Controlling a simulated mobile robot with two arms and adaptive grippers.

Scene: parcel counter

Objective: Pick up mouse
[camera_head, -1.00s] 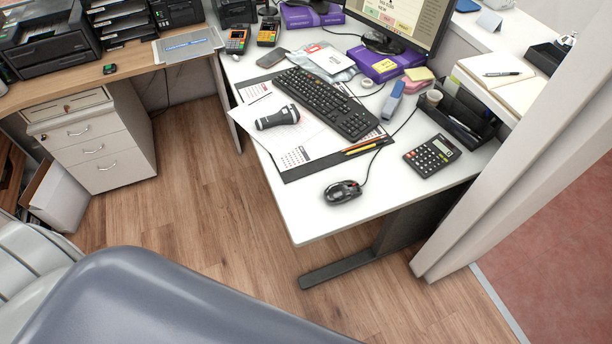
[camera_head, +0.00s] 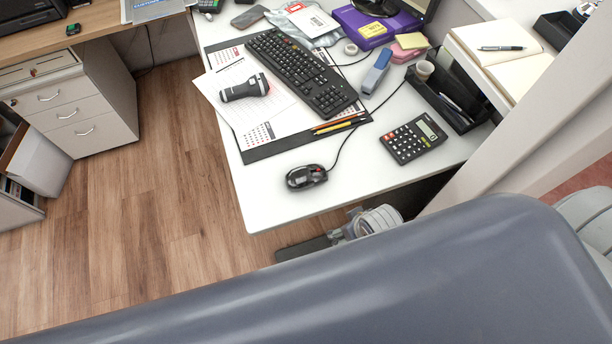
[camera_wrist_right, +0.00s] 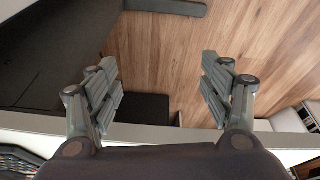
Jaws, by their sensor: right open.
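The black and grey mouse (camera_head: 306,177) with a red mark lies near the front edge of the white desk (camera_head: 262,205). Its cable runs up and right across the desk. My right gripper (camera_head: 350,226) shows small in the head view, beyond my grey body and low by the desk's front edge, to the lower right of the mouse and apart from it. In the right wrist view my right gripper (camera_wrist_right: 160,90) has its fingers wide apart, with nothing between them but the view of the floor. The mouse is not recognizable there. My left gripper is not in view.
A calculator (camera_head: 413,139) lies right of the mouse. Pencils (camera_head: 338,124), a keyboard (camera_head: 303,72) and a black handheld device (camera_head: 245,88) lie behind it. A black organizer (camera_head: 452,98) and a pale partition (camera_head: 520,150) stand at the right. Desk around the mouse is clear.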

